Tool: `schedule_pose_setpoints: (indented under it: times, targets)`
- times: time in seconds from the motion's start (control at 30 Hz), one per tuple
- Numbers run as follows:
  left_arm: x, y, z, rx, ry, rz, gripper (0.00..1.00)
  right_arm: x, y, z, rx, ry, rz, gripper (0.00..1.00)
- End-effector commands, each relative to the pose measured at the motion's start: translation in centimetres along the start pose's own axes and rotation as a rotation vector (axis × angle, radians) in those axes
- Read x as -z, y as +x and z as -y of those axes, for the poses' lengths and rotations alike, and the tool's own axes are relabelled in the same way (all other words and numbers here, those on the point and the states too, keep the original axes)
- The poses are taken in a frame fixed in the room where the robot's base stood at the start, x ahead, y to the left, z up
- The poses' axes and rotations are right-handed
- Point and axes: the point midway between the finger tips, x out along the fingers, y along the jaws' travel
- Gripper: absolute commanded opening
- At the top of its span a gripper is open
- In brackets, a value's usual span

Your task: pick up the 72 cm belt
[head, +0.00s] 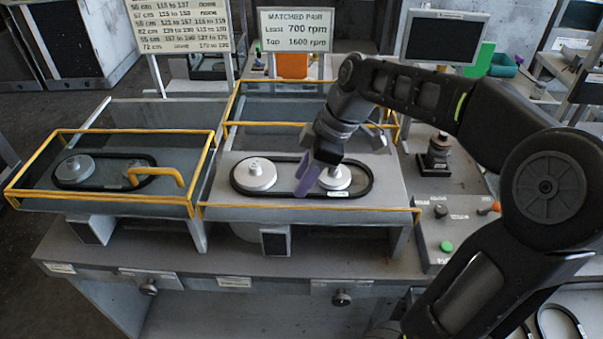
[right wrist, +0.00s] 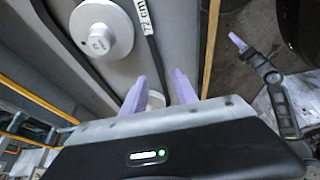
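The 72 cm belt (head: 243,187) is a black loop around two pale pulleys on the right-hand bed, with a white tag (head: 340,194) at its front. In the right wrist view the tag reads 72 cm (right wrist: 143,18), and a belt strand (right wrist: 155,58) runs down toward the gap between my fingers. My right gripper (head: 308,180) has purple fingers spread apart, over the belt near the right pulley (head: 336,177); the fingers also show in the right wrist view (right wrist: 160,90). What appears to be my left gripper (right wrist: 238,41) shows as a purple tip there; its opening is unclear.
A yellow-railed bed (head: 110,200) on the left holds another black belt (head: 100,156) and a yellow handle (head: 160,174). Yellow rails (head: 310,209) edge the right bed. A control panel (head: 455,225) with a green button stands to the right. More black belts (head: 560,309) lie at lower right.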

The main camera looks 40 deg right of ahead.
Motion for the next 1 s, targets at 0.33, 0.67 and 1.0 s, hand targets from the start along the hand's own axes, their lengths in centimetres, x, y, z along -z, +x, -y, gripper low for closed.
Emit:
schedule_pose_setpoints:
  times: [0.33,0.67,1.0]
  targets:
    - [-0.1,-0.6,-0.2,0.003,-0.002,0.002,0.36,0.1,2.8,0.1,-0.001,0.002,0.000,0.35]
    - [-0.1,-0.6,-0.2,0.002,-0.001,0.002,0.36,0.1,2.8,0.1,-0.001,0.002,0.000,0.35]
    - [-0.1,-0.6,-0.2,0.002,-0.001,0.002,0.36,0.1,2.7,0.1,-0.001,0.002,0.000,0.20]
